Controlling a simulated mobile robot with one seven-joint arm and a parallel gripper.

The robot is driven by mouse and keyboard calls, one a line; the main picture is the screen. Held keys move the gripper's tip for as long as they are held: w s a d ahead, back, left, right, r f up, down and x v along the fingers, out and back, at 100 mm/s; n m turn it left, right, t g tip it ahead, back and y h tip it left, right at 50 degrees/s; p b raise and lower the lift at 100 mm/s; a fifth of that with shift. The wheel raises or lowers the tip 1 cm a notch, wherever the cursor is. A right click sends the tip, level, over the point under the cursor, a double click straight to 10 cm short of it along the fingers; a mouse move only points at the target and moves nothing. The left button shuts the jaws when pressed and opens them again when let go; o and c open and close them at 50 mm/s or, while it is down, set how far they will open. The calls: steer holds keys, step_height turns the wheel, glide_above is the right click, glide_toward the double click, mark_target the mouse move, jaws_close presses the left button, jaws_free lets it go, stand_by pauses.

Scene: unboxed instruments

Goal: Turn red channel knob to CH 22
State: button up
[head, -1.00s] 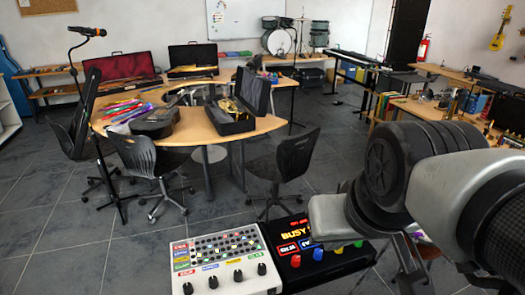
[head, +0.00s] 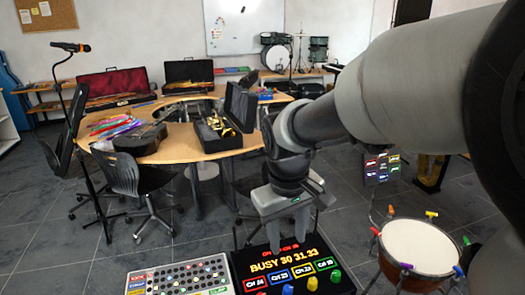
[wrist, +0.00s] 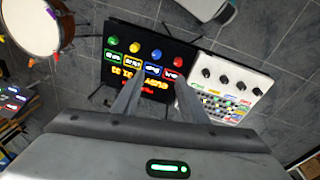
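The black channel box (head: 240,262) is at the bottom of the head view; its display reads BUSY 30 31 33. A row of coloured labels lies below the display. The red label (head: 256,283) appears to read CH 24, though it is small. In the wrist view the red knob (wrist: 178,62) is at the row's right end, beside the blue knob (wrist: 155,55), yellow knob (wrist: 134,47) and green knob (wrist: 113,40). My gripper (head: 287,240) is above the box, fingers pointing down. In the wrist view my gripper (wrist: 157,80) is open and empty, apart from the knobs.
A white mixer (head: 180,277) with black knobs (wrist: 224,79) adjoins the black box. A drum (head: 418,247) stands to the right in the head view. A chair (head: 145,190) and a curved table (head: 180,150) with instrument cases are beyond. Grey floor is open at left.

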steer(key=n+g, duration=0.1)
steer(key=n, duration=0.1)
glide_above(261, 293)
steer(key=s, duration=0.1)
step_height(261, 293, down, 6)
steer(key=f, duration=0.1)
steer(key=shift+g+y, duration=0.3)
step_height(261, 293, down, 17)
steer(key=shift+f+b, duration=0.1)
steer(key=shift+b, duration=1.1)
jaws_close()
